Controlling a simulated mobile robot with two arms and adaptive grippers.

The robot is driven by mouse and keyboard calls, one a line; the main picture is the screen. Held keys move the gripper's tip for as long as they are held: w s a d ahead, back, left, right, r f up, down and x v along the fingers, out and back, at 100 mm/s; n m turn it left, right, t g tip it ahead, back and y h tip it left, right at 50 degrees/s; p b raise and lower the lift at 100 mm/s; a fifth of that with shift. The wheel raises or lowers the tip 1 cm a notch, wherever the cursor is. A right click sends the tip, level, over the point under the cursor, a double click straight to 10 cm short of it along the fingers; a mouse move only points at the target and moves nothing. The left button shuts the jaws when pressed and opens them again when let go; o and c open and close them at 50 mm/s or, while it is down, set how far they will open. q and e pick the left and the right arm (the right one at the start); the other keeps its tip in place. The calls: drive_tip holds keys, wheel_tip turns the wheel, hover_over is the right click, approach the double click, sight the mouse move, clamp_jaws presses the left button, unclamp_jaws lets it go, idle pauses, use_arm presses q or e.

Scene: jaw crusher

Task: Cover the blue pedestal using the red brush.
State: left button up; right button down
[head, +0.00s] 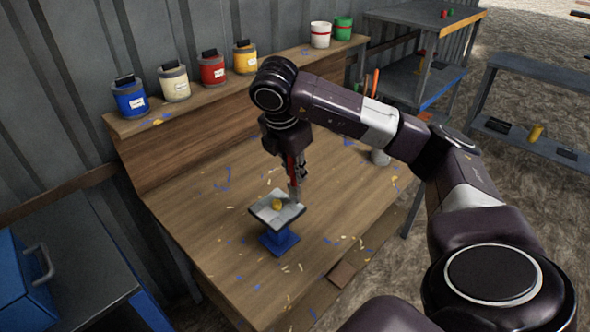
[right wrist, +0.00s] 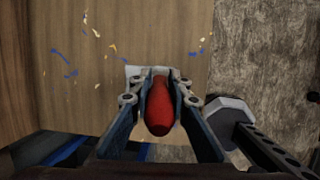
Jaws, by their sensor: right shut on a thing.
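The blue pedestal (head: 280,243) stands on the wooden workbench, with a pale square tray (head: 264,216) on top. A small yellow lump (head: 277,204) lies in the tray. My right gripper (head: 294,178) is over the tray's right side, pointing down. It is shut on the red brush (right wrist: 159,108), whose red handle shows between the fingers in the right wrist view. The brush's lower end is at the tray's right edge; I cannot tell whether it touches. My left gripper is not in view.
A back shelf holds blue (head: 130,98), white (head: 174,82), red (head: 212,69) and yellow (head: 245,57) paint pots with dark tops. White and green cups stand farther right. A cup of tools (head: 380,156) stands behind my right arm. The bench (head: 205,235) left of the pedestal is clear except for paint flecks.

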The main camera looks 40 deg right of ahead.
drive_tip(key=shift+f+b, duration=0.45)
drive_tip(key=shift+f, duration=0.05)
drive_tip(key=shift+w+r, duration=0.1)
drive_tip(key=shift+w+r, duration=0.1)
drive_tip(key=shift+w, duration=0.55)
drive_tip(key=shift+s+b, duration=0.45)
drive_tip(key=shift+s, duration=0.35)
idle(1.0)
